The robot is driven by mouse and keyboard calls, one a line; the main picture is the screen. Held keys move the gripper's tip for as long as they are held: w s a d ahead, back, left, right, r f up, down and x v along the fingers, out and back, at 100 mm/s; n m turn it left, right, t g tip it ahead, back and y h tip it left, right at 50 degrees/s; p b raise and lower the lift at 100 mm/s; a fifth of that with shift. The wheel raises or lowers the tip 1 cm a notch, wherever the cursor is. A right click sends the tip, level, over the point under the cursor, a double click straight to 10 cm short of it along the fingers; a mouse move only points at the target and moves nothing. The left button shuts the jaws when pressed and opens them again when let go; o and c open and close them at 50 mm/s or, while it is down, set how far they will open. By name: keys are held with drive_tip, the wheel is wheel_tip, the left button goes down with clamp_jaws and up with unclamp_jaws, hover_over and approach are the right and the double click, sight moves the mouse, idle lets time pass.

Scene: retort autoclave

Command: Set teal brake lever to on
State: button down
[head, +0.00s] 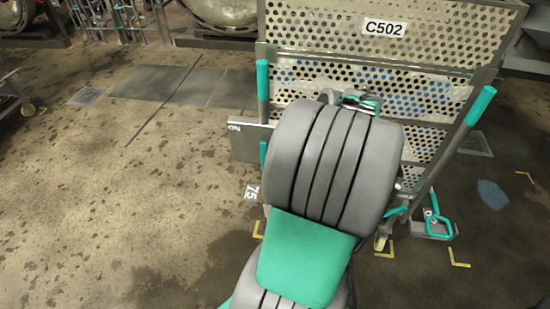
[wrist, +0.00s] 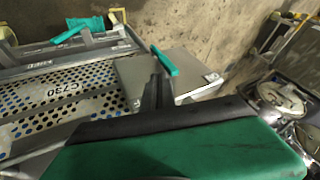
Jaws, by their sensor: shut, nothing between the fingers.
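In the head view a teal bar (head: 263,152) shows beside a grey plate at the cart's left, partly hidden by my arm. Teal loops (head: 438,226) sit low at the cart's right corner. I cannot tell which teal part is the brake lever. My gripper (wrist: 160,84) shows there as dark fingers, shut and empty, just below this lever; contact cannot be told. In the head view my arm hides the gripper.
The perforated metal cart (head: 430,60), labelled C502, has teal upright handles (head: 263,82) and (head: 480,105). The grey plate (head: 245,143) juts out at its left. Yellow corner marks (head: 458,258) lie on the floor. Open floor (head: 130,200) spreads to the left.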

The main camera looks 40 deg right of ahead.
drive_tip(key=s+d+f+m, duration=0.1)
drive_tip(key=s+d+f, duration=0.1)
drive_tip(key=d, duration=0.2)
drive_tip(key=w+a+f, duration=0.2)
drive_tip(key=w+f, duration=0.5)
drive_tip(key=w, duration=0.2)
drive_tip(key=shift+a+t, duration=0.3)
